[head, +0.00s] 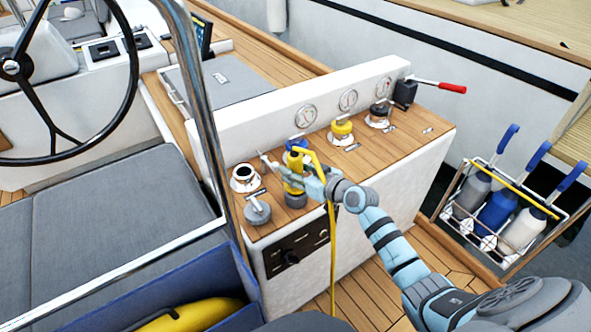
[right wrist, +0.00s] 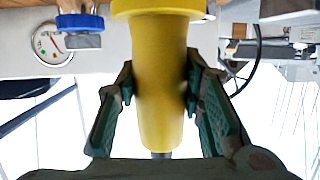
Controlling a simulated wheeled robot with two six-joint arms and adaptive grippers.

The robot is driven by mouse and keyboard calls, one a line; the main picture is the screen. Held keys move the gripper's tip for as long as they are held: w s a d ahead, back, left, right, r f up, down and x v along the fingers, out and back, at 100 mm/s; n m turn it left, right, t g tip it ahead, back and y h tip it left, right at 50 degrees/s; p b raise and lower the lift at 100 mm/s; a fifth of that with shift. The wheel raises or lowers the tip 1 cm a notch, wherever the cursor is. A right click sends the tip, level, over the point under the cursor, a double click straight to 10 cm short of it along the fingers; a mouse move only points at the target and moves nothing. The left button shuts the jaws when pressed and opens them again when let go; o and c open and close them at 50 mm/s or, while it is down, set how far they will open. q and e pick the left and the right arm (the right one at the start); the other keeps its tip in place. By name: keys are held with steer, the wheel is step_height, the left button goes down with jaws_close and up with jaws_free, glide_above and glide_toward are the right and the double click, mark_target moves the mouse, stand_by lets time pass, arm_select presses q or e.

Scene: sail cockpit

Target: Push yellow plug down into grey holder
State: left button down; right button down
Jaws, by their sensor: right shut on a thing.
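The yellow plug (head: 293,170) stands roughly upright over the console's wooden top in the head view. My right gripper (head: 292,178) is shut around its body. In the right wrist view, the two green-padded fingers of the gripper (right wrist: 160,95) press on either side of the plug (right wrist: 158,70), whose wider yellow collar is at the picture's top. A dark grey round piece (head: 296,201), seemingly the grey holder, shows directly below the plug. How deep the plug sits in it cannot be told. My left gripper is not in view.
A grey T-handled cap (head: 257,210) and a white-rimmed black fitting (head: 245,178) stand left of the plug. A blue cap (head: 296,143) is close behind it, a yellow cap (head: 341,130) farther right. A yellow cord (head: 333,255) hangs down the console front. A steel rail (head: 207,125) rises at left.

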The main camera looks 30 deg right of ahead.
steer(key=shift+f+b, duration=0.45)
steer(key=shift+f, duration=0.45)
steer(key=c, duration=1.4)
jaws_free()
steer(key=shift+o, duration=0.2)
steer(key=shift+s, duration=0.1)
steer(key=shift+s+r+p, duration=0.1)
steer(key=shift+s+p, duration=0.1)
steer(key=shift+p, duration=0.3)
steer(key=p+v, duration=0.7)
steer(key=v, duration=0.3)
steer(key=shift+s, duration=0.25)
steer(key=shift+d, duration=0.15)
